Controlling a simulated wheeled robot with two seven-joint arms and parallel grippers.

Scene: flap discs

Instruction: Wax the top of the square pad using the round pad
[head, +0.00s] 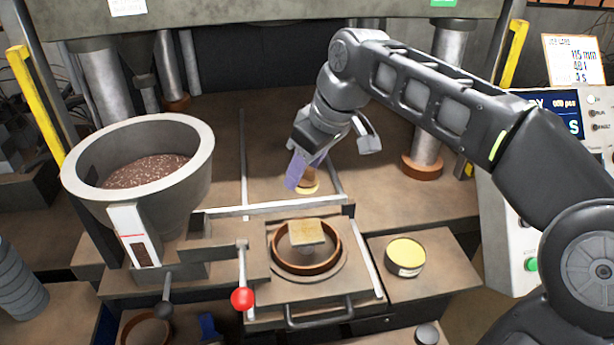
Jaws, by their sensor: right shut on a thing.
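The square pad (306,232), a tan block with a flat top, sits inside a brown ring (276,258) on the press plate, at the middle front. My right gripper (307,172) is shut on the round pad (307,186), a brown piece with a pale yellow underside. It holds the round pad behind the square pad and apart from it; the fingers partly hide it. A round tin (405,254) with a yellow top stands on the block to the right of the plate. My left gripper is not in view.
A large grey hopper (75,190) of brown grains stands at left. A metal bar (270,208) runs behind the ring. A red-knobbed lever (242,299) rises in front left of the ring. Thick columns (425,130) stand behind, and a control panel (510,240) is at right.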

